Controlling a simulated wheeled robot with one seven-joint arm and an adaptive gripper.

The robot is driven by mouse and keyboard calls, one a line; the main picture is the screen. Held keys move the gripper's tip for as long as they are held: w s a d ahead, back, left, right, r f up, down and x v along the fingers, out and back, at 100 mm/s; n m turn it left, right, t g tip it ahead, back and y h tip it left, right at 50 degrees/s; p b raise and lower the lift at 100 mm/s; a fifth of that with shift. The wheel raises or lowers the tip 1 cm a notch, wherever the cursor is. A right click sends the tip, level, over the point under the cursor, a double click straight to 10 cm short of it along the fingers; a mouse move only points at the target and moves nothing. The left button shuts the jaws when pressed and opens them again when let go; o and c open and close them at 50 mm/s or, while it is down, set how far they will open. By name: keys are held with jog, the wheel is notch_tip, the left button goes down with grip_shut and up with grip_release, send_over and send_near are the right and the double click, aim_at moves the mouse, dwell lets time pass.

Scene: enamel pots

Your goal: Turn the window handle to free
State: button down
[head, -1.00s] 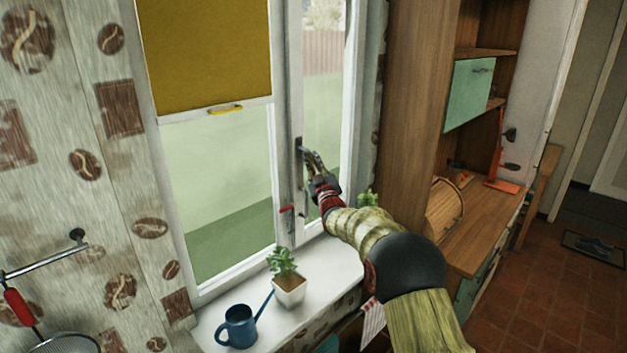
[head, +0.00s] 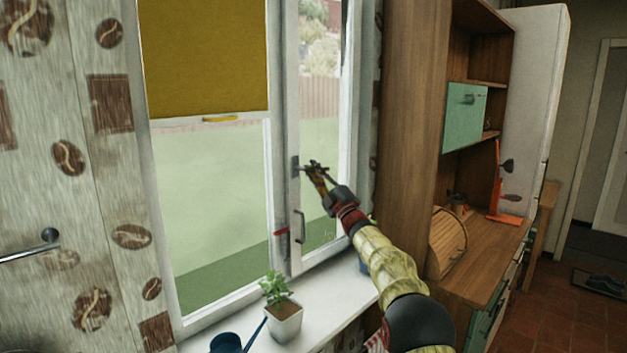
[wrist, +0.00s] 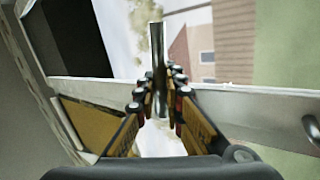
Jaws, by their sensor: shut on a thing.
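The window handle (head: 296,167) is on the white frame post between the two panes. Its dark base shows in the head view, and its lever runs to the right, partly hidden by my fingers. My gripper (head: 318,170) reaches it from the lower right and is shut on the lever. In the wrist view the lever is a shiny metal bar (wrist: 158,75) between the two rows of finger pads of my gripper (wrist: 160,100).
A potted plant (head: 284,318) and a blue watering can (head: 226,343) stand on the white sill (head: 335,300). A red-tipped fitting (head: 281,232) and a small metal pull (head: 301,227) sit lower on the frame. A wooden cabinet (head: 408,130) stands close on the right.

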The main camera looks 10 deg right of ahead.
jog(key=shift+w+r+n+g+y, duration=0.15)
jog(key=shift+n+g+y, duration=0.55)
jog(key=shift+n+y, duration=0.9)
jog(key=shift+r+n+h, duration=0.1)
jog(key=shift+n+h, duration=0.2)
jog(key=shift+n, duration=0.2)
jog(key=c, duration=1.9)
grip_release()
jog(key=shift+r, duration=0.1)
jog(key=v, duration=1.2)
